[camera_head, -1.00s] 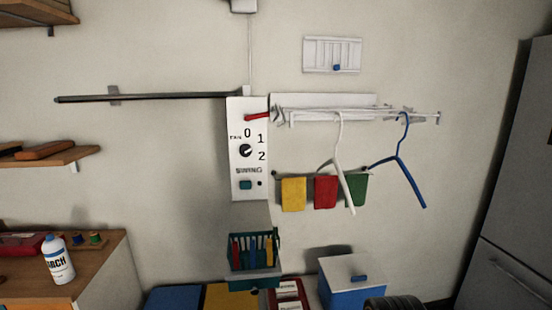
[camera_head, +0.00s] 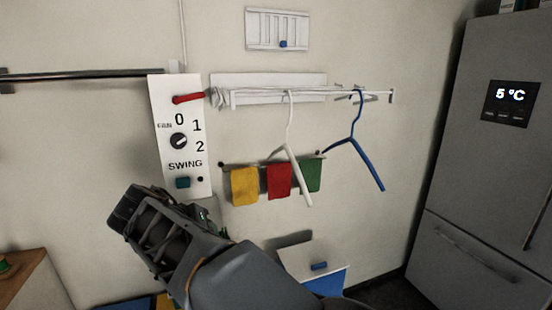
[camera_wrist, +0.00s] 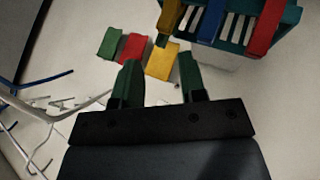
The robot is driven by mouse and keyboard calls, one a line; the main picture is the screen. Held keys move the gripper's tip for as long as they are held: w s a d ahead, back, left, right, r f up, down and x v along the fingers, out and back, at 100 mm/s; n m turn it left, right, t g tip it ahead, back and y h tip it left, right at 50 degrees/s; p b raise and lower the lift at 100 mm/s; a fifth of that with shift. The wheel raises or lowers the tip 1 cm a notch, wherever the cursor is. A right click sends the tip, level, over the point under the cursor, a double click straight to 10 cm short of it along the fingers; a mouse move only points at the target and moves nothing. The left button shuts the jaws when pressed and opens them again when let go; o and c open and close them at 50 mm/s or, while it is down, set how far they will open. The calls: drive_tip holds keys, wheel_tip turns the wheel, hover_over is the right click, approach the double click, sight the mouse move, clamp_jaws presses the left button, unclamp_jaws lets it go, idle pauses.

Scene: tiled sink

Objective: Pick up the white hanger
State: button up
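The white hanger (camera_head: 291,150) hangs by its hook from the white wall rack (camera_head: 310,98) in the head view. Its lower end slants down to the right, in front of the coloured cloths. A blue hanger (camera_head: 358,145) hangs on the same rack to its right. My gripper (camera_wrist: 160,72) shows two separated fingers with nothing between them in the wrist view. In the head view my arm reaches up from the bottom, left of and below the white hanger, well apart from it. In the wrist view, thin white parts at the left cannot be clearly told apart.
Yellow (camera_head: 244,186), red (camera_head: 279,180) and green (camera_head: 310,175) cloths hang below the rack. A white control panel (camera_head: 165,125) with a red lever (camera_head: 188,98) is to the left. A blue box (camera_head: 325,285) stands below. A grey fridge (camera_head: 465,150) fills the right.

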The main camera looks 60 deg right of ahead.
drive_tip(key=d+r+m+g+h+b, duration=0.1)
drive_tip(key=d+r+m+g+h, duration=0.25)
drive_tip(key=d+r+m, duration=0.45)
drive_tip(key=m+g+h, duration=0.4)
drive_tip(key=m+g, duration=0.1)
drive_tip(key=m, duration=0.2)
approach(286, 143)
drive_tip(key=shift+m, duration=0.3)
drive_tip(key=d, duration=0.1)
drive_tip(key=s+d+r, duration=0.1)
drive_tip(key=d, duration=0.1)
drive_tip(key=shift+s+d+r, duration=0.25)
drive_tip(key=shift+d+r, duration=0.15)
drive_tip(key=shift+f+p+x, duration=0.2)
drive_tip(key=shift+p+x, duration=1)
drive_tip(key=shift+x, duration=1.9)
drive_tip(key=shift+c, duration=0.5)
clamp_jaws()
